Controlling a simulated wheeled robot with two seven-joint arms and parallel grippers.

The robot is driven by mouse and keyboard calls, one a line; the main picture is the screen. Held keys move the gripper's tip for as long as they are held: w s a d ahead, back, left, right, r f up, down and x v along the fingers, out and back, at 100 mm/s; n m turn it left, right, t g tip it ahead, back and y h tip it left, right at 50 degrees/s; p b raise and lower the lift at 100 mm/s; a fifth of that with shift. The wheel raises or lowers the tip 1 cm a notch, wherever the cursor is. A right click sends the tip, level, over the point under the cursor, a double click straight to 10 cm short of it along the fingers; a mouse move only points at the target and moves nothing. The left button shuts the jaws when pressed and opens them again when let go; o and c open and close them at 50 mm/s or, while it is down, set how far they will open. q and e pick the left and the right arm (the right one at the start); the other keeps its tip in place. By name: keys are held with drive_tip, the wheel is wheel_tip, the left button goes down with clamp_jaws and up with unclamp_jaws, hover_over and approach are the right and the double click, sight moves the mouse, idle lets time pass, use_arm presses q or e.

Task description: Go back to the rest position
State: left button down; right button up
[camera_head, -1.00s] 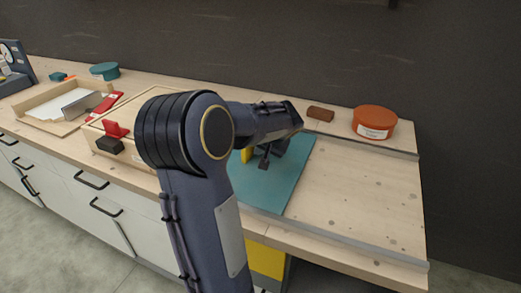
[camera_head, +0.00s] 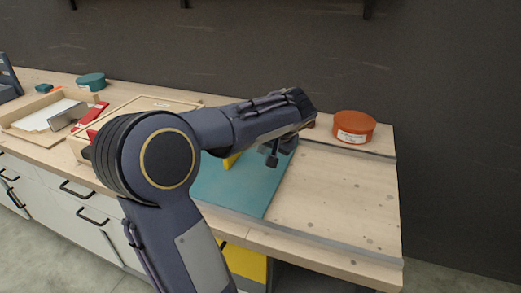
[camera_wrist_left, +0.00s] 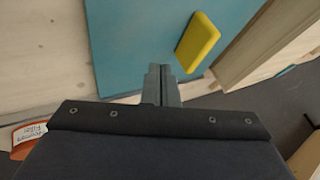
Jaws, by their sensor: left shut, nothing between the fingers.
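My left arm crosses the middle of the head view and hides part of the bench. My left gripper (camera_head: 271,160) hangs over the teal mat (camera_head: 240,195), its fingers pointing down. In the left wrist view the gripper (camera_wrist_left: 163,70) is shut with its fingers together and nothing between them. A yellow block (camera_wrist_left: 198,45) lies on the mat beside the fingertips, apart from them. In the head view the yellow block (camera_head: 231,161) is mostly hidden behind my arm. My right gripper is not in view.
An orange round tub (camera_head: 354,127) stands at the back right of the wooden bench (camera_head: 335,205). A teal tub (camera_head: 90,81) and a tray with a white sheet (camera_head: 50,113) are at the left. The bench's right part is clear. A dark wall is behind.

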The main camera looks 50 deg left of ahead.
use_arm(q)
drive_tip(key=shift+d+r, duration=0.15)
drive_tip(key=shift+r, duration=0.05)
drive_tip(key=shift+d, duration=0.1)
drive_tip(key=s+d+f+m+t+h, duration=0.2)
drive_tip(key=s+d+f+h, duration=0.15)
drive_tip(key=d, duration=0.65)
drive_tip(key=s+d+f+m+t+h, duration=0.15)
drive_tip(key=s+d+h, duration=0.3)
drive_tip(key=d, duration=0.55)
drive_tip(key=s+d+f+m+t+h, duration=0.1)
drive_tip(key=s+d+f+m+h, duration=0.3)
drive_tip(key=d, duration=0.6)
wheel_tip(320, 180, up, 13)
drive_tip(key=s+n+p, duration=0.1)
drive_tip(key=p, duration=1.1)
drive_tip(key=shift+s+r+y+p, duration=0.15)
drive_tip(key=shift+s+y+p, duration=0.15)
drive_tip(key=shift+y, duration=0.1)
drive_tip(key=shift+d+n, duration=0.1)
drive_tip(key=shift+n, duration=0.15)
